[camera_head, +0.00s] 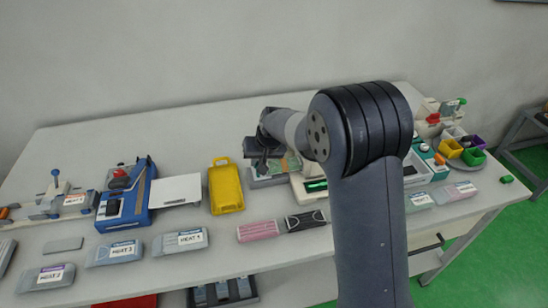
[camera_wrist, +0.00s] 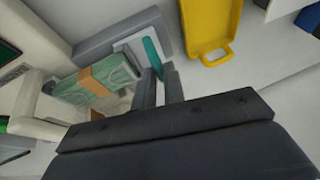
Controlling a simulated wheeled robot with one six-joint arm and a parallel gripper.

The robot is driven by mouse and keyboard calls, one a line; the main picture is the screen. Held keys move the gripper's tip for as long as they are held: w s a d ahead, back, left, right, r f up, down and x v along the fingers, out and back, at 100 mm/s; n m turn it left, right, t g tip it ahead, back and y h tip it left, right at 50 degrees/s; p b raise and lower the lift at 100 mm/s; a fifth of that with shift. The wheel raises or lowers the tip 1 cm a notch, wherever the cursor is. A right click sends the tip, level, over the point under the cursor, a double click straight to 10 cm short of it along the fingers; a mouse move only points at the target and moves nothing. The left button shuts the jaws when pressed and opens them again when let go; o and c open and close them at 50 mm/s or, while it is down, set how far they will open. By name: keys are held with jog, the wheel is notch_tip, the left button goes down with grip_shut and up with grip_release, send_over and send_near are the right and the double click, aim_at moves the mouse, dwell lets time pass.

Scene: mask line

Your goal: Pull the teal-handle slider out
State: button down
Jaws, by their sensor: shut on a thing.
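The teal handle (camera_wrist: 152,56) shows in the wrist view as a narrow upright strip at the end of a pale slider plate (camera_wrist: 133,47). The plate sits in a grey housing (camera_wrist: 95,42). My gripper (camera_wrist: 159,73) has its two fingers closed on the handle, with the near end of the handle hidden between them. In the head view my gripper (camera_head: 261,150) is above the grey housing (camera_head: 268,180), and my arm hides part of that area. The teal handle cannot be made out there.
A banded green stack (camera_wrist: 97,82) lies beside the housing. A yellow tray (camera_head: 226,189) stands just left of my gripper. A blue device (camera_head: 126,197) and a white panel (camera_head: 175,190) are further left. Pink and black blocks (camera_head: 300,221) lie in front.

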jog(key=shift+s+a, duration=0.25)
jog(key=shift+a, duration=0.55)
jog(key=c, duration=1.5)
grip_release()
jog(key=shift+a, duration=0.1)
jog(key=b+v, duration=0.1)
jog(key=v, duration=1)
jog(key=shift+f, duration=0.15)
